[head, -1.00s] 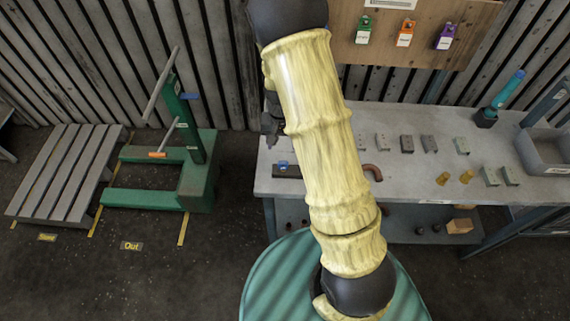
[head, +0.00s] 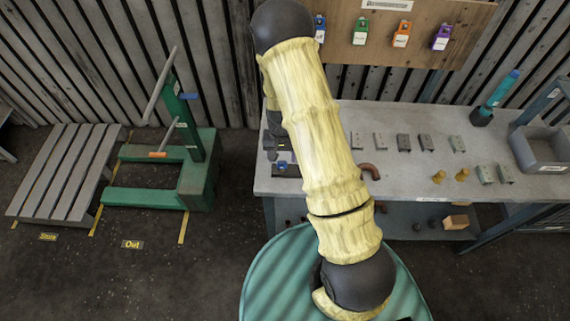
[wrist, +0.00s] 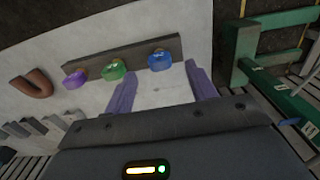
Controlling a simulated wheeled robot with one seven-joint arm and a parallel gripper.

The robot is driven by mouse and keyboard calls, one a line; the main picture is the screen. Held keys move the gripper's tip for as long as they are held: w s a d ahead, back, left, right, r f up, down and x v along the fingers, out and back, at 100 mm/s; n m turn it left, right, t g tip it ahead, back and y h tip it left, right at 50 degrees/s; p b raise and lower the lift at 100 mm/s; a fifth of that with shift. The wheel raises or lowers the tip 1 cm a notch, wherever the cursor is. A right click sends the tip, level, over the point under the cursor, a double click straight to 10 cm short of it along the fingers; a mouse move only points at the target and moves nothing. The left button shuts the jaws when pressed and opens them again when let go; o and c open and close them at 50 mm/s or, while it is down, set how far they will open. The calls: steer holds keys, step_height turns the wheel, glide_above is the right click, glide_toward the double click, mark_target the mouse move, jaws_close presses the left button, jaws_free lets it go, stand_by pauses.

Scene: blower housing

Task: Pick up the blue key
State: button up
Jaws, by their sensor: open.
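The blue key (wrist: 159,60) sits at the right end of a dark strip on the grey bench, beside a green key (wrist: 113,70) and a purple key (wrist: 75,80). A small blue patch by the bench's left end in the head view (head: 284,170) looks like the same key. My gripper (wrist: 161,70) is open and empty in the wrist view. Its two purple fingers point toward the blue key, which shows between and just beyond their tips. I cannot tell the remaining height. In the head view my arm partly hides the gripper and the strip.
A curved brown pipe piece (head: 370,171) and several small grey blocks lie on the bench (head: 310,190). Two brass pieces (head: 438,177) are near its front. A grey bin (head: 545,150) stands at the right. Coloured tags hang on the wooden board (head: 470,40) behind. A green stand (head: 195,180) is on the left.

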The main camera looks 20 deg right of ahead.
mark_target(283, 162)
steer(key=shift+d+f+p, duration=0.1)
steer(key=shift+f+p, duration=0.95)
steer(key=shift+f, duration=1.1)
steer(key=shift+a, duration=0.2)
steer(key=shift+s+d, duration=0.1)
steer(key=shift+d, duration=0.1)
steer(key=c, duration=1.1)
